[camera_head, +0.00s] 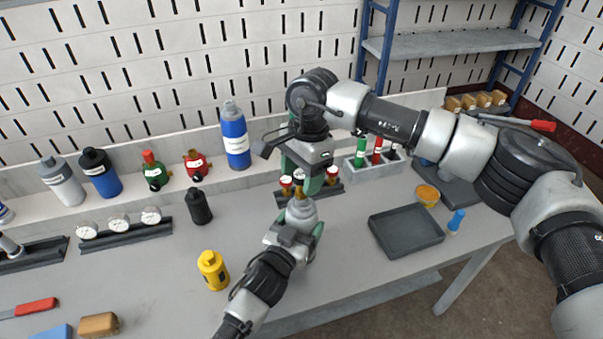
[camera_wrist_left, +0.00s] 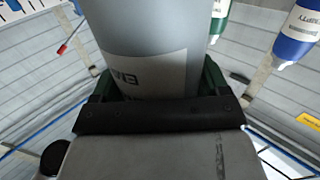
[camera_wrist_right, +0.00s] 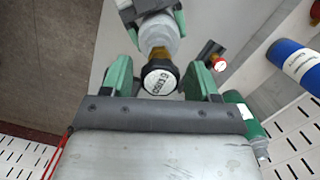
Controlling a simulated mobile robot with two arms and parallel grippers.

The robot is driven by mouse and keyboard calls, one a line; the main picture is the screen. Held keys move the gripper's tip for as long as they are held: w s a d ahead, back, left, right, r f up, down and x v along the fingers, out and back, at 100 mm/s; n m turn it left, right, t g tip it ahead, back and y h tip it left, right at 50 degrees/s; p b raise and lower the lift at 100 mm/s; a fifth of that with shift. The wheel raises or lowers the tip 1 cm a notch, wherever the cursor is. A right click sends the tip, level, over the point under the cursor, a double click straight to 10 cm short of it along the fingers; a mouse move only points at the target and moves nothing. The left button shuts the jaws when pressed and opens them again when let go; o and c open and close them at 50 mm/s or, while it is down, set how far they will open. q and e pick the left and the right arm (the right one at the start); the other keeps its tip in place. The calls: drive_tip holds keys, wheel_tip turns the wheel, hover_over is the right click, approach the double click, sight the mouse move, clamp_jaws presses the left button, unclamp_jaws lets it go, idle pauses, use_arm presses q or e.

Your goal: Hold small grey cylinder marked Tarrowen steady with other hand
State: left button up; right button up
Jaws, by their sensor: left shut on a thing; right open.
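The small grey cylinder (camera_head: 301,210) stands off the bench between my two grippers. It also shows in the left wrist view (camera_wrist_left: 140,45) with a white label, only partly in sight; the name Tarrowen cannot be read. My left gripper (camera_head: 296,232) is shut around its body. In the right wrist view the cylinder (camera_wrist_right: 160,38) has a brass neck and a round black-rimmed gauge (camera_wrist_right: 160,78) on top. My right gripper (camera_wrist_right: 162,88) is open above it, fingers on either side of the gauge. In the head view my right gripper (camera_head: 303,184) hides part of the top.
A yellow cylinder (camera_head: 212,270) and a black one (camera_head: 199,206) stand left on the bench. A gauge rack (camera_head: 125,236) is further left. A dark empty tray (camera_head: 405,232) lies right. Several bottles, including a blue one (camera_head: 235,137), line the back ledge. The front middle bench is clear.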

drive_tip(key=shift+m, duration=0.5)
drive_tip(key=m+t, duration=0.1)
drive_tip(key=m, duration=0.5)
drive_tip(key=m, duration=0.4)
drive_tip(key=shift+t, duration=0.4)
drive_tip(key=shift+m, duration=1)
drive_tip(key=shift+m, duration=1)
drive_tip(key=m+t, duration=0.1)
drive_tip(key=m, duration=0.3)
